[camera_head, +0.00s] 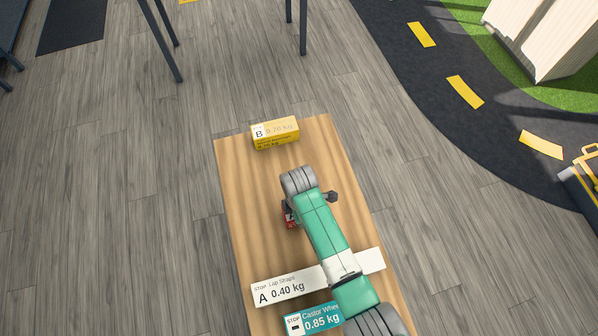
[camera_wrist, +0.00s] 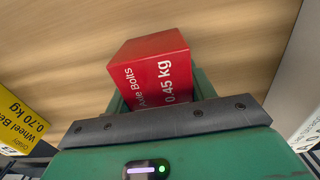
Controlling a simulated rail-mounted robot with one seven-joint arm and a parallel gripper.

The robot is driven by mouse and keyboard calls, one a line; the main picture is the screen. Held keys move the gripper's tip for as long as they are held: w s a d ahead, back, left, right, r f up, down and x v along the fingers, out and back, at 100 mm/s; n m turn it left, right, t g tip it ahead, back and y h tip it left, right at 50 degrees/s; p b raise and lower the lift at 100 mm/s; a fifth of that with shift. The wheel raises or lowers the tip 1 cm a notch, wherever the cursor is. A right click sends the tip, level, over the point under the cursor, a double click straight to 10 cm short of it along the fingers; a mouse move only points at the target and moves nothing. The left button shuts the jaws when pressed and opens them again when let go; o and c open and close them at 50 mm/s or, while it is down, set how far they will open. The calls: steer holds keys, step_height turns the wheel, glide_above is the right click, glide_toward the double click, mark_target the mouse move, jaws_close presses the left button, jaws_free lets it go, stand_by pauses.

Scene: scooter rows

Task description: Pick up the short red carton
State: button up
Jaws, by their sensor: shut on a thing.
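The short red carton (camera_wrist: 152,72), marked "Axle Bolts 0.45 kg", stands out beyond my gripper in the wrist view. My gripper (camera_wrist: 157,97) is shut on it, with green finger parts showing at its two sides. I cannot tell whether the carton touches the wooden top (camera_head: 235,190).
A yellow box (camera_head: 275,139) marked B stands at the far end of the wooden top. A long white box (camera_head: 290,288) marked A and a teal castor wheel box (camera_head: 313,319) are at the near end. The far right of the top is bare.

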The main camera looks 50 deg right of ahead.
steer(key=shift+r, duration=0.15)
step_height(320, 180, up, 10)
steer(key=p, duration=0.3)
